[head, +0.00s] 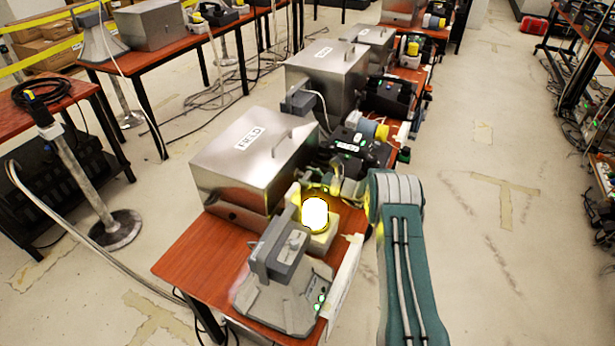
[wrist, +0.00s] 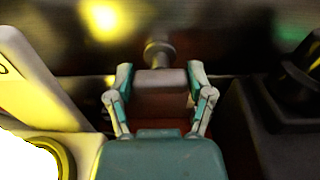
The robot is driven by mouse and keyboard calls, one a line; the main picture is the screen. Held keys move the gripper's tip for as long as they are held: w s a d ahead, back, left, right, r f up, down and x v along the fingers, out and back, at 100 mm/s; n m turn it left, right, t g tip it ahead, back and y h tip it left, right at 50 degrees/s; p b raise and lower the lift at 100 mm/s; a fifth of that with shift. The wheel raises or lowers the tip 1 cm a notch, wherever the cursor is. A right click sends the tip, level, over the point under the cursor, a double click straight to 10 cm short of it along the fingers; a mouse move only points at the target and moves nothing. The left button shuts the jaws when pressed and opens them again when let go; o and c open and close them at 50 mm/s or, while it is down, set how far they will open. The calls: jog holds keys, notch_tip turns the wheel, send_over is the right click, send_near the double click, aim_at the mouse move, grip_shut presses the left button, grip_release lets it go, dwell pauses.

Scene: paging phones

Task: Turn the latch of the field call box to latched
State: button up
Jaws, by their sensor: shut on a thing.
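The field call box (head: 232,175) is a brushed metal box with a top handle and a FIELD label, on the near end of the red-brown table. Its lid is down. My gripper (wrist: 160,74) is at the box's right side, its two fingers on either side of a grey bar-like latch (wrist: 160,84) and shut on it. A round metal stem (wrist: 159,53) shows behind the latch, which looks level in the wrist view. In the head view my gripper (head: 338,186) is partly hidden by my wrist, and the latch cannot be made out.
A lit yellow-ringed lamp (head: 314,214) stands close beside my gripper, with a grey desk phone (head: 285,270) in front. A black device (head: 360,146) sits behind, close to my wrist. The floor to the right is open.

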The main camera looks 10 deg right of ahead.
jog(key=shift+n, duration=0.3)
jog(key=n, duration=0.6)
jog(key=shift+s+n, duration=0.1)
jog(key=shift+n, duration=0.2)
jog(key=n, duration=0.5)
jog(key=shift+s+f+n, duration=0.1)
jog(key=shift+f+n, duration=0.05)
jog(key=shift+n, duration=0.15)
jog(key=shift+a+f, duration=0.1)
